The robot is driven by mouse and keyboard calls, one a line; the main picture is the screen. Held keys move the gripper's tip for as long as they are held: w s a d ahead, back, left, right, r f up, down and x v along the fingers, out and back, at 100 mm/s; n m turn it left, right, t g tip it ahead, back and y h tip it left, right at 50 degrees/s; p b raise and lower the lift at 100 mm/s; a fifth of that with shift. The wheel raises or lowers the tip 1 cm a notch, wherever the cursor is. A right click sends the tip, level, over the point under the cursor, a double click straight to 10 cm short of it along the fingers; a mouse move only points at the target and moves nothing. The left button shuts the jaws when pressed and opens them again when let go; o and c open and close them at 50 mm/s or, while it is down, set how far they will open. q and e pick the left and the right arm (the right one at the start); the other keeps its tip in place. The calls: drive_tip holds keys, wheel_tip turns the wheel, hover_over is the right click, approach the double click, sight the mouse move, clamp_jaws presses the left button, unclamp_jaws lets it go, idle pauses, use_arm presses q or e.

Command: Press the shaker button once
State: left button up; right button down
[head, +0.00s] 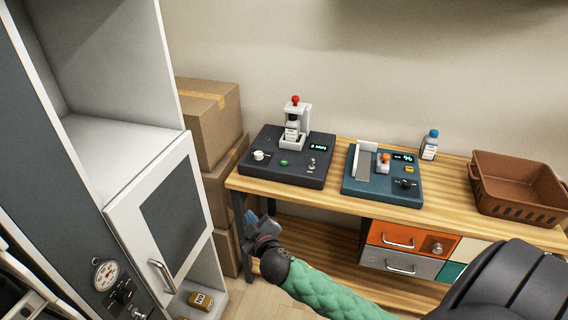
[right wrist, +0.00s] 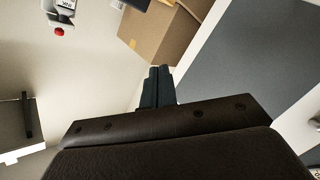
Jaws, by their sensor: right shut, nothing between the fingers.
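The shaker is probably the dark box-shaped device (head: 262,166) at the left end of the wooden table, with a small display, a green button (head: 284,162), a white knob and a small lever. A labelled bottle (head: 292,132) stands in its white holder, under a red knob (head: 295,99). The red knob also shows at the upper left of the right wrist view (right wrist: 59,31). My right gripper (head: 250,222) is shut and empty, in front of and below the table's left end, apart from the device. Its fingers show in the right wrist view (right wrist: 157,86). My left gripper is out of view.
A blue device (head: 350,186) with a yellow button and an orange-red knob stands right of the dark one. A blue-capped bottle (head: 430,145) and brown basket (head: 516,202) are farther right. Cardboard boxes (head: 212,125) and a white cabinet (head: 112,215) flank the left side.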

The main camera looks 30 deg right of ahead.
drive_tip(key=w+a+r+n+g+y, duration=0.1)
drive_tip(key=w+r+n+y, duration=0.5)
drive_tip(key=n, duration=0.4)
drive_tip(key=w+a+r+n+y, duration=0.1)
drive_tip(key=w+r+n+y, duration=0.3)
drive_tip(key=w+n+y, duration=0.4)
drive_tip(key=w+d+n+g+h, duration=0.2)
drive_tip(key=d+h, duration=0.1)
drive_tip(key=d, duration=0.6)
drive_tip(key=w+d+n+g+h, duration=0.2)
drive_tip(key=d+h, duration=0.1)
drive_tip(key=d, duration=0.7)
drive_tip(key=w+d+f+n+g+h, duration=0.1)
drive_tip(key=w+d+g+h, duration=0.1)
drive_tip(key=d, duration=0.7)
drive_tip(key=shift+w+d+n+g+h, duration=0.15)
drive_tip(key=shift+w+n+g+h, duration=0.2)
drive_tip(key=shift+w+h, duration=0.2)
drive_tip(key=shift+f, duration=0.15)
